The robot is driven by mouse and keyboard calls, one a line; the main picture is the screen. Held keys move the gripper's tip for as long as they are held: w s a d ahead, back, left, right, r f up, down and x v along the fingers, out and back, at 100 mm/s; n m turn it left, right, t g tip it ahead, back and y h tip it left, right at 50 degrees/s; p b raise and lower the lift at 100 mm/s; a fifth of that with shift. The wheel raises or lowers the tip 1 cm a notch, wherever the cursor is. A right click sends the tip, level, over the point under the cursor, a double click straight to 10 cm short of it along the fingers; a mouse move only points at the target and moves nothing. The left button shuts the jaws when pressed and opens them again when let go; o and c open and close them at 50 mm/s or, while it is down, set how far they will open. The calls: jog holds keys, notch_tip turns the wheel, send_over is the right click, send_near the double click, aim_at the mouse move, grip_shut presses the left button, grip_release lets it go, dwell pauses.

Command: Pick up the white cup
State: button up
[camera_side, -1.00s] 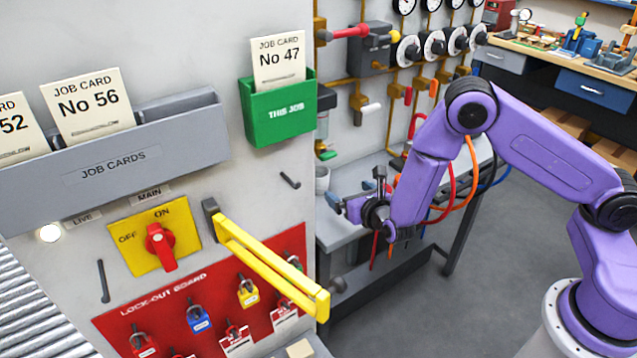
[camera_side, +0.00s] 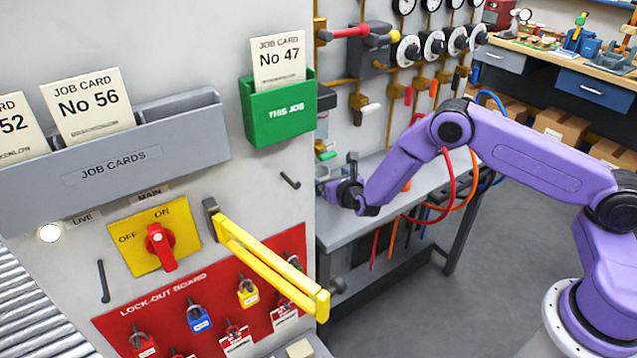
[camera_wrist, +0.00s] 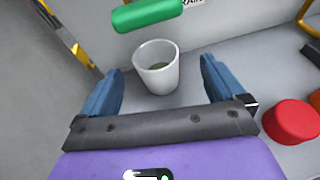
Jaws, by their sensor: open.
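The white cup (camera_wrist: 157,70) stands upright on the grey bench in the wrist view, open at the top, with something dark greenish at its bottom. My gripper (camera_wrist: 160,76) is open, with one blue finger on each side of the cup and a gap to each. Whether the fingertips are level with the cup is hard to judge. In the side view my gripper (camera_side: 335,188) is low over the bench by the edge of the grey cabinet, and the cup is largely hidden there.
A green handle (camera_wrist: 147,13) lies just beyond the cup, near its rim. A red round knob (camera_wrist: 291,121) is to the right of my gripper. In the side view the cabinet's yellow lever (camera_side: 270,265) sticks out below and left of my gripper.

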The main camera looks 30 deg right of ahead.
aim_at(321, 173)
jog(key=shift+a+x, duration=0.15)
jog(key=shift+x, duration=1.15)
jog(key=shift+a+x, duration=0.15)
jog(key=shift+x, duration=1.1)
jog(key=c, duration=1.2)
